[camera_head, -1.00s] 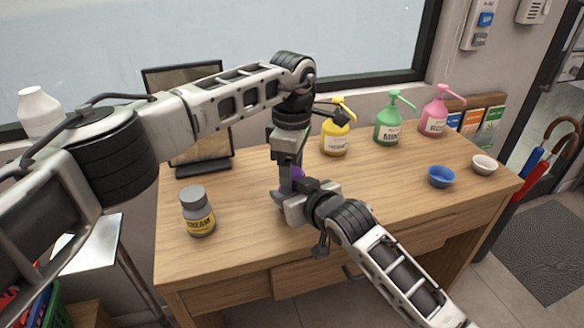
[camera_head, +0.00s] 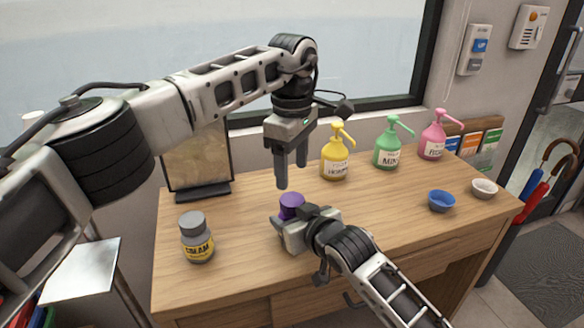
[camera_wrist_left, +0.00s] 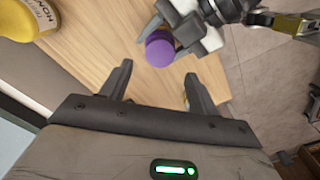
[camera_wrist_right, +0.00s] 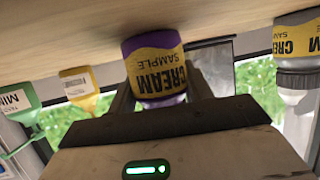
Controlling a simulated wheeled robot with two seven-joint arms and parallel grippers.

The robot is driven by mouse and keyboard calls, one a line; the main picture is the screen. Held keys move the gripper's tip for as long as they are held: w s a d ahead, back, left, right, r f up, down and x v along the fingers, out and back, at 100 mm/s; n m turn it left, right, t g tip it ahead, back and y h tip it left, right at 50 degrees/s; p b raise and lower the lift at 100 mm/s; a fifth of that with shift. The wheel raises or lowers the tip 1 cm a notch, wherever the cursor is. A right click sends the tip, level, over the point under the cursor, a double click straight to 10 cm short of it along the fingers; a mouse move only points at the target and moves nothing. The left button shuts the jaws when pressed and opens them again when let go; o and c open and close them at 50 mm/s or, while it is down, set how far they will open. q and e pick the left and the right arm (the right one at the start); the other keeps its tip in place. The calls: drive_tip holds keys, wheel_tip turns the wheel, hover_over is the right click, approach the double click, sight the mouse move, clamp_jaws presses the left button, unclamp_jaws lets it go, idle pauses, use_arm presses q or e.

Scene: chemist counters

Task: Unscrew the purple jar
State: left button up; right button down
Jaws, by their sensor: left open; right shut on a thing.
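The purple jar stands upright on the wooden counter with its purple lid (camera_head: 291,205) on top. In the right wrist view the jar (camera_wrist_right: 155,75) appears upside down with a yellow CREAM SAMPLE label. My right gripper (camera_head: 284,225) is shut on the jar's side from the front right. My left gripper (camera_head: 291,178) is open and empty, pointing down above the lid and apart from it. In the left wrist view the lid (camera_wrist_left: 160,50) lies beyond the open left fingers (camera_wrist_left: 155,78). The jar's lower body is mostly hidden by the right gripper in the head view.
A grey-lidded cream jar (camera_head: 197,240) stands at the front left. Yellow (camera_head: 335,163), green (camera_head: 388,147) and pink (camera_head: 433,140) pump bottles stand along the back. A blue bowl (camera_head: 441,201) and white bowl (camera_head: 484,189) sit at right. The counter (camera_head: 385,210) right of the jar is clear.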

sight(292, 199)
use_arm(q)
wheel_tip(292, 199, down, 7)
idle(0.3)
drive_tip(key=shift+c, duration=0.3)
drive_tip(key=c, duration=0.9)
drive_tip(key=o, duration=1.1)
drive_tip(key=shift+c, duration=0.2)
drive_tip(key=shift+r, duration=0.1)
wheel_tip(292, 199, up, 8)
drive_tip(key=shift+f, duration=0.2)
drive_tip(key=shift+c, duration=0.5)
drive_tip(key=shift+f, duration=3.95)
drive_tip(key=shift+c, duration=0.3)
